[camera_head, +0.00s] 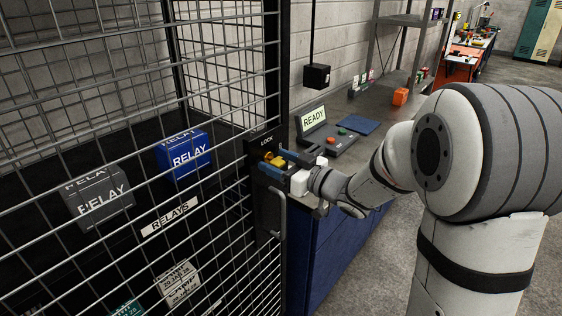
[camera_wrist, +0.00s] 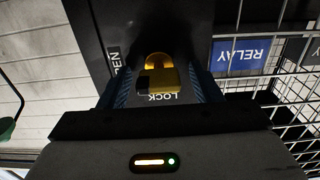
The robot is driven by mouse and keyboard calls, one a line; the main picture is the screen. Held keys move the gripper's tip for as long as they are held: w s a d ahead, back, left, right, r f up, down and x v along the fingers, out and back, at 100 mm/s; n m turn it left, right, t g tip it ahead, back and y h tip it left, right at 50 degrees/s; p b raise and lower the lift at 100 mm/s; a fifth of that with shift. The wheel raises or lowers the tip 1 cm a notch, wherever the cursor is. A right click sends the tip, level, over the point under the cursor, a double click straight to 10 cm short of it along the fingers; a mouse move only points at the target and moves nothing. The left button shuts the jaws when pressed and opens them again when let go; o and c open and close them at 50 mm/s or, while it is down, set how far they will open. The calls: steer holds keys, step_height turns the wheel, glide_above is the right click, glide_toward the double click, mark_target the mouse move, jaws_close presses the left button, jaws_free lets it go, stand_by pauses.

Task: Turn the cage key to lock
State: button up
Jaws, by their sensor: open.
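The yellow cage key (camera_head: 274,159) sits in the dark lock box (camera_head: 262,143) on the cage door's edge, just below the word LOCK. My gripper (camera_head: 281,163) is at the box with its blue fingers apart on either side of the key. In the wrist view the key (camera_wrist: 172,76) shows between the open fingers (camera_wrist: 162,88), with a gap on each side. The LOCK label reads upside down there, and part of a second label ending in EN shows to the left. Whether the key points at either label is hard to tell.
The wire cage door (camera_head: 225,235) has a vertical handle (camera_head: 279,215) just below my gripper. Relay boxes, one blue (camera_head: 184,155) and one grey (camera_head: 98,197), stand behind the mesh. A console (camera_head: 325,130) reading READY sits on the bench behind my gripper.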

steer(key=shift+c, duration=0.4)
steer(key=shift+d, duration=0.1)
steer(key=c, duration=0.9)
steer(key=shift+f+n+b, duration=0.15)
steer(key=shift+n+b, duration=0.15)
steer(key=shift+b, duration=0.2)
steer(key=n+b, duration=0.1)
steer(key=b, duration=0.1)
steer(key=shift+f+n+b, duration=0.15)
steer(key=shift+n+b, duration=0.25)
steer(key=n+b, duration=0.6)
steer(key=b, duration=0.2)
steer(key=shift+s+f, duration=0.1)
steer(key=n+b, duration=0.6)
steer(key=shift+a+b, duration=0.2)
steer(key=shift+b, duration=0.15)
steer(key=shift+n+b, duration=1.35)
steer(key=shift+n, duration=0.35)
steer(key=shift+r, duration=0.2)
